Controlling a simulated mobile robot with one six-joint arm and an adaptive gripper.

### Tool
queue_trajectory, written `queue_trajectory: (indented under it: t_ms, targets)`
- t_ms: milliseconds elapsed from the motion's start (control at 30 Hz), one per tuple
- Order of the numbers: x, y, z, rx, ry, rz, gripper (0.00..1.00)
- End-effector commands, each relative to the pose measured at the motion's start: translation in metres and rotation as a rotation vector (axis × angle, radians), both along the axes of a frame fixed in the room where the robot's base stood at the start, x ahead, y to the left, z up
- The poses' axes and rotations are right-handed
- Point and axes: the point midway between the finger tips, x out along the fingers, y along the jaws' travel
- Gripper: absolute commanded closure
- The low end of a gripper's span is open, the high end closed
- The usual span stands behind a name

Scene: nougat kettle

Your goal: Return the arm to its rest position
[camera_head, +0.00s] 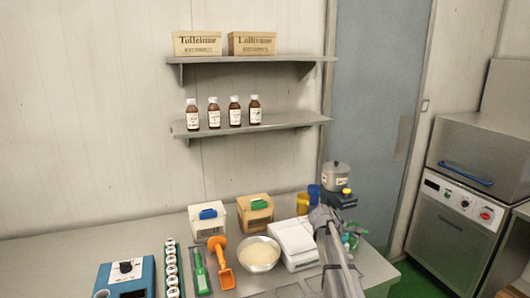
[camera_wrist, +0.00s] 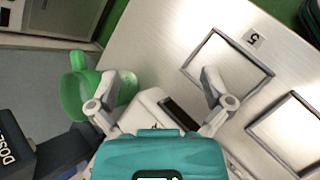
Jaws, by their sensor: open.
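My gripper's fingers show in the wrist view, spread apart with nothing between their tips (camera_wrist: 160,80). The teal body of the gripper fills the bottom middle of that view. In the wrist view the gripper is over the table (camera_wrist: 165,45), with a white device with a dark display (camera_wrist: 150,108) below it. A green cup-like vessel (camera_wrist: 72,95) lies beyond the left finger. In the head view my grey arm reaches up from the bottom right over the right end of the table.
On the table stand two boxes with blue (camera_head: 208,223) and green (camera_head: 256,215) scoops, a bowl (camera_head: 259,254), a white scale (camera_head: 294,240), and a blue device (camera_head: 127,280). A pot (camera_head: 335,176) stands behind. An oven-like machine (camera_head: 470,195) is at right.

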Motion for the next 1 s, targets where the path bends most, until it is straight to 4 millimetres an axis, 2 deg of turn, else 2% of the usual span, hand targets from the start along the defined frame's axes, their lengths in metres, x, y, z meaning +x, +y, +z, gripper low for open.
queue_trajectory:
  t_ms: [33, 200, 400, 600, 900, 933, 1000]
  targets:
    - [-0.029, 0.009, -0.01, 0.049, -0.041, -0.041, 0.0]
    - [-0.095, 0.045, -0.037, 0.24, -0.186, -0.228, 0.0]
    - [-0.164, 0.087, -0.058, 0.443, -0.301, -0.469, 0.0]
    - [-0.209, 0.117, -0.068, 0.572, -0.349, -0.652, 0.0]
    - [-0.26, 0.149, -0.074, 0.7, -0.374, -0.863, 0.0]
    - [-0.265, 0.152, -0.075, 0.711, -0.374, -0.882, 0.0]
    - [-0.259, 0.152, -0.064, 0.711, -0.376, -0.885, 0.0]
